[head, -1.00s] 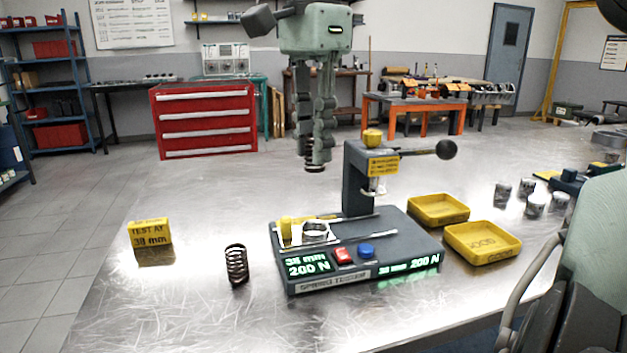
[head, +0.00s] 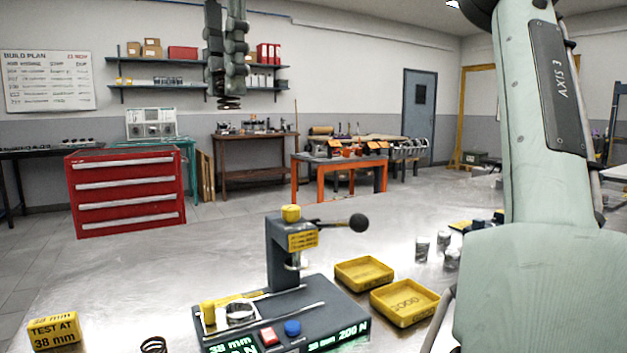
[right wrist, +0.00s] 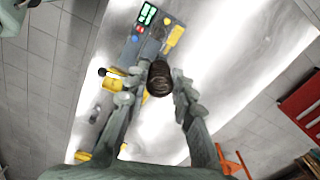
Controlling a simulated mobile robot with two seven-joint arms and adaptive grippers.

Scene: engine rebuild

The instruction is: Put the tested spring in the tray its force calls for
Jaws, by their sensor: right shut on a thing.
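My right gripper (head: 228,92) is at the top of the head view, shut on a dark coil spring (head: 229,104) and holding it high above the table. The spring also shows between the fingers in the right wrist view (right wrist: 159,78). Two yellow trays stand right of the spring tester (head: 335,318): a near tray (head: 404,318) marked GOOD and a far tray (head: 350,282) whose marking I cannot read. Both look empty. The tester's right display (head: 338,337) reads 38 mm 200 N. My left gripper is not in view.
Another coil spring (head: 153,346) stands at the bottom edge, next to a yellow block (head: 54,330) reading TEST AT 38 mm. The tester's post and lever knob (head: 358,222) rise left of the trays. Several metal cylinders (head: 422,248) stand beyond the trays.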

